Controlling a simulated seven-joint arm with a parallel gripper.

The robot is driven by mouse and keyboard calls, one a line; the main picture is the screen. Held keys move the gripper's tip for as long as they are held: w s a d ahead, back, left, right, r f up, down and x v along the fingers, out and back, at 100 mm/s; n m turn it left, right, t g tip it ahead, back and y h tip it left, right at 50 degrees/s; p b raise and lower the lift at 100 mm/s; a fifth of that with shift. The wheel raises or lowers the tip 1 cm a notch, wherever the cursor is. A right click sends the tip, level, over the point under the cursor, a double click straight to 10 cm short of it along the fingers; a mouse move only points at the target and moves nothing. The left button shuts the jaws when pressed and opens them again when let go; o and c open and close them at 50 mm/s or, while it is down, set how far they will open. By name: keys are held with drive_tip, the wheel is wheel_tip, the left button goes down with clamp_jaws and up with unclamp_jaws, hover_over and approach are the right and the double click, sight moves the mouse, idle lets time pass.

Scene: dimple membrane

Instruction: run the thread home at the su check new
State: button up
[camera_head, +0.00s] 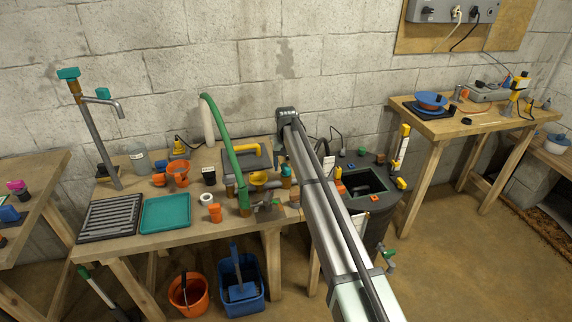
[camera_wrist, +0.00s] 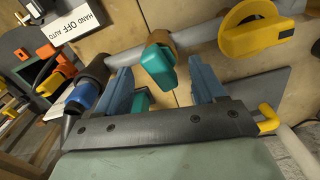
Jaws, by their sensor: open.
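No part is labelled "su check new" legibly in either view. In the wrist view my gripper (camera_wrist: 160,70) is open, with its two blue fingers apart. A teal fitting (camera_wrist: 157,68) shows between the fingers, with a brown collar on a grey pipe (camera_wrist: 195,33) behind it. I cannot tell whether the fingers touch it. A second teal piece shows lower down, partly hidden by the gripper. In the head view my arm hides the gripper. A teal and brown fitting (camera_head: 286,173) stands beside the arm there; I cannot tell whether it is the same one.
A yellow handle (camera_wrist: 250,25) is close on the right in the wrist view. A black and blue cylinder (camera_wrist: 84,92) is close on the left. A "HAND OFF AUTO" label (camera_wrist: 68,22) is behind. A green hose (camera_head: 233,155) and a black tank (camera_head: 378,235) flank my arm.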

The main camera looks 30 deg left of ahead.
drive_tip(key=n, duration=0.6)
drive_tip(key=shift+c, duration=0.2)
clamp_jaws()
drive_tip(key=c, duration=1)
unclamp_jaws()
clamp_jaws()
drive_tip(key=m, duration=0.3)
drive_tip(key=shift+w+m, duration=0.1)
drive_tip(key=shift+m, duration=0.9)
